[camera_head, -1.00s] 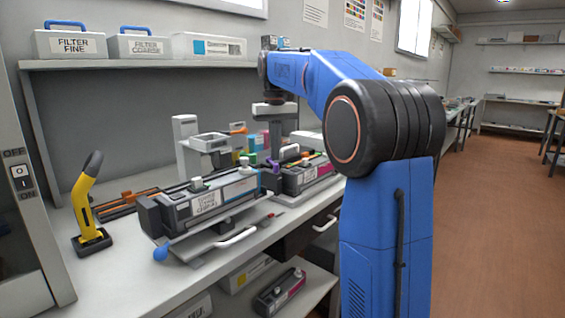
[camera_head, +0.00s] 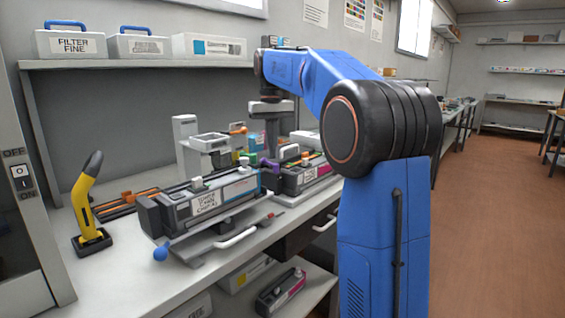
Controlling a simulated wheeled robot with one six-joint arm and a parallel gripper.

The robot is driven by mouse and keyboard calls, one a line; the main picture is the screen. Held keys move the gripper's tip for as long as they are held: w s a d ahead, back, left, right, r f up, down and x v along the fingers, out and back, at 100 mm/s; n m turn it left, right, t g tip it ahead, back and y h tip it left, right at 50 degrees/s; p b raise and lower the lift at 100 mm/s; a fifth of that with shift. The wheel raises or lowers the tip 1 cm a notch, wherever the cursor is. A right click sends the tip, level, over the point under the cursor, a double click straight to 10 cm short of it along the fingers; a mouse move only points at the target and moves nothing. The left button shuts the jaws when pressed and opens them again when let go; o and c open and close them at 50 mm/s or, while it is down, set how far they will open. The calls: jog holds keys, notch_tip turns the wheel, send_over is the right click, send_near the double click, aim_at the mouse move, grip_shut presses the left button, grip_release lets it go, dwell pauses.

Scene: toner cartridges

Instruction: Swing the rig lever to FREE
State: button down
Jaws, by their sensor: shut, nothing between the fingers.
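The grey rig (camera_head: 217,222) stands on the bench with a long dark cartridge (camera_head: 205,203) lying in it, labelled as toner cyan. A lever with a blue ball knob (camera_head: 160,254) sticks out low at the rig's front left. I cannot tell whether this is the rig lever, and no FREE marking is readable. My gripper (camera_head: 271,148) points down behind the right end of the rig, well away from the blue knob. It is shut and empty. Its fingertips are small and partly lost among the coloured parts there.
A yellow-handled tool (camera_head: 88,205) stands at the left. A stand with an orange lever (camera_head: 238,131) is behind the rig. Another cartridge with a magenta end (camera_head: 305,175) lies to the right. A shelf (camera_head: 140,64) with filter boxes runs above.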

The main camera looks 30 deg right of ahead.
notch_tip(320, 180, up, 6)
jog(key=shift+r, duration=0.25)
dwell(0.6)
dwell(0.4)
jog(key=s+a+f+t, duration=0.1)
jog(key=s+a+f, duration=0.2)
jog(key=s+f, duration=0.45)
jog(key=s+a+f+n+t, duration=0.1)
jog(key=s+a+f, duration=0.3)
jog(key=s, duration=0.7)
jog(key=s+a+f+t, duration=0.1)
jog(key=s+a+f, duration=0.1)
jog(key=s+f, duration=0.6)
jog(key=s+a+f+n+t, duration=0.1)
jog(key=s+a+f, duration=0.1)
jog(key=s+f, duration=0.8)
jog(key=shift+s+f+t, duration=0.15)
jog(key=shift+f+t, duration=0.25)
jog(key=shift+f, duration=0.3)
